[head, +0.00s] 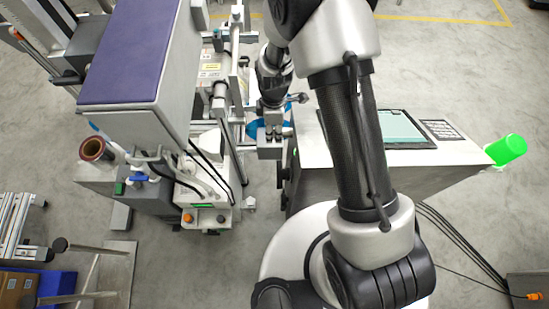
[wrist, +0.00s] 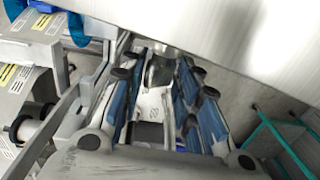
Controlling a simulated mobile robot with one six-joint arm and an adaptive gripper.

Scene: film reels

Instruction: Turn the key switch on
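My gripper (wrist: 156,78) shows in the wrist view with its two blue-padded fingers apart and a gap between them. No held object can be made out in the gap. A pale surface and a dark and silver part show between and beyond the fingers. In the head view my wrist hangs between the label machine (head: 205,185) and the grey cabinet (head: 320,160); the fingertips cannot be made out there. I cannot identify the key switch in either view. Small orange and black knobs (head: 204,218) sit on the machine's lower front.
A purple-topped housing (head: 130,52) stands left of my arm. A screen (head: 402,127) and keypad lie on the cabinet, with a green lamp (head: 508,149) at its right end. Cables cross the floor at right. Grey floor is open in the front left-middle.

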